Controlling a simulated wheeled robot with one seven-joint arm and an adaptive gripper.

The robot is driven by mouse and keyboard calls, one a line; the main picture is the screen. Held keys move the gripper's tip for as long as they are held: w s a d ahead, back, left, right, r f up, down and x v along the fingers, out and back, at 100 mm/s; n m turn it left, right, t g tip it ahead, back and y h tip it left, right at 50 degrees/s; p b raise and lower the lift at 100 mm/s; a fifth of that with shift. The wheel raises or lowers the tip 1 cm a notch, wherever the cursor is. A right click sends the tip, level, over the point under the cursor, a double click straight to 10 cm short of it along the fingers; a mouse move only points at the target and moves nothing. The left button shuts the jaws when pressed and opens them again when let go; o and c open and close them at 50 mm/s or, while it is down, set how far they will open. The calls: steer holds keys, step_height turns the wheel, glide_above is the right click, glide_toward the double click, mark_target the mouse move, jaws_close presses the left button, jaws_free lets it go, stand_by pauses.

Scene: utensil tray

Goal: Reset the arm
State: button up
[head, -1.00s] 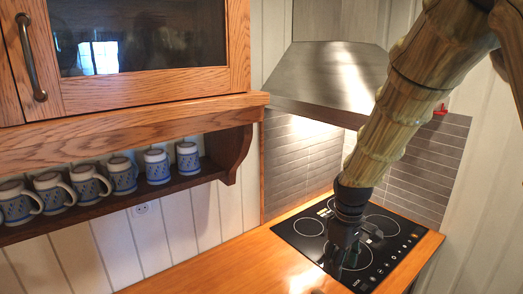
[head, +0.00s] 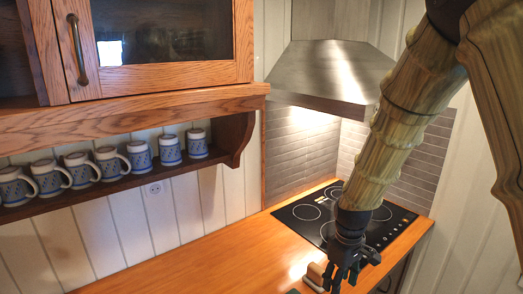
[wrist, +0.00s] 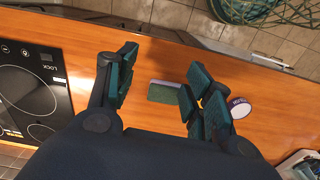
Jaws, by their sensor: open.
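My gripper (head: 343,275) hangs at the end of my arm, low in the head view, over the wooden counter near the cooktop's front left corner. In the wrist view my gripper (wrist: 163,85) is open, its dark green finger pads spread wide with nothing between them that it holds. A flat green block (wrist: 180,98) lies on the counter beyond the fingers, partly hidden by the right finger. No utensil tray can be made out clearly.
The black cooktop (head: 318,208) is set in the counter (head: 215,262), under a metal hood (head: 330,72). Several blue-and-white mugs (head: 108,163) stand on a shelf at left. A small round white item (wrist: 240,107) sits right of the fingers. A wire basket (wrist: 250,10) stands beyond the counter edge.

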steer(key=s+f+m+b, duration=0.15)
steer(key=s+f, duration=0.35)
steer(key=f, duration=0.6)
steer(key=s+f+m+b, duration=0.15)
steer(key=s+f, duration=0.35)
steer(key=f, duration=0.6)
steer(key=s+d+f+m+b, duration=0.1)
steer(key=s+f+m+b, duration=0.3)
steer(key=s+f, duration=1.7)
steer(key=s+b, duration=0.2)
steer(key=s, duration=0.1)
steer(key=shift+d+f+b, duration=0.15)
steer(key=shift+d+b, duration=0.1)
steer(key=shift+b, duration=0.15)
